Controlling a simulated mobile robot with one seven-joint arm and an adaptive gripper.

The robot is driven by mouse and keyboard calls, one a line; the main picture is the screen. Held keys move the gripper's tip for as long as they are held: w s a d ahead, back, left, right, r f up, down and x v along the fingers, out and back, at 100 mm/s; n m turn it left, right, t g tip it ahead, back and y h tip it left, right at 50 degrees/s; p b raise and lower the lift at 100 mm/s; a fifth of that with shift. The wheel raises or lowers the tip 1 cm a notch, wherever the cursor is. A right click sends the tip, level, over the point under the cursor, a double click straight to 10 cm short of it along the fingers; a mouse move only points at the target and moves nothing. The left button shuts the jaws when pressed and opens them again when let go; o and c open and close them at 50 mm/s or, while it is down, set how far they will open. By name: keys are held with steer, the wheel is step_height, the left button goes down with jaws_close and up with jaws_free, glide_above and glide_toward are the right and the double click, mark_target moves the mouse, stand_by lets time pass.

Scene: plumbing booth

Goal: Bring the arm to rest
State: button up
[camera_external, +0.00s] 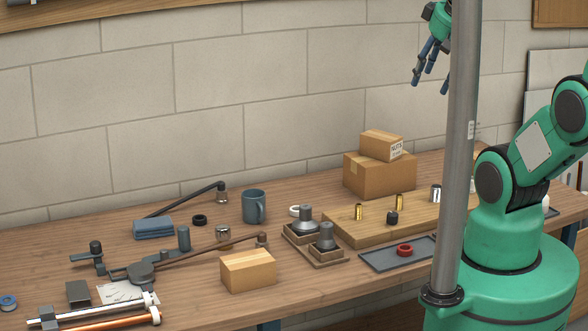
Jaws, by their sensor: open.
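My gripper (431,78) hangs high in front of the block wall, at the top right of the external view. Its dark fingers point down and are spread open, with nothing between them. It is well above the workbench (370,285) and touches nothing on it. My green arm rises from its base at the right. The grey column hides part of the arm near the gripper.
Two cardboard boxes (379,177) are stacked at the back. A wooden board (390,223) holds small brass and dark fittings. A red ring (404,250) lies on a dark tray (378,263). A blue mug (253,206), tools and pipes (95,314) cover the left.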

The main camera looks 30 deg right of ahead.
steer(key=shift+f, duration=0.1)
step_height(320, 180, down, 6)
steer(key=b, duration=0.6)
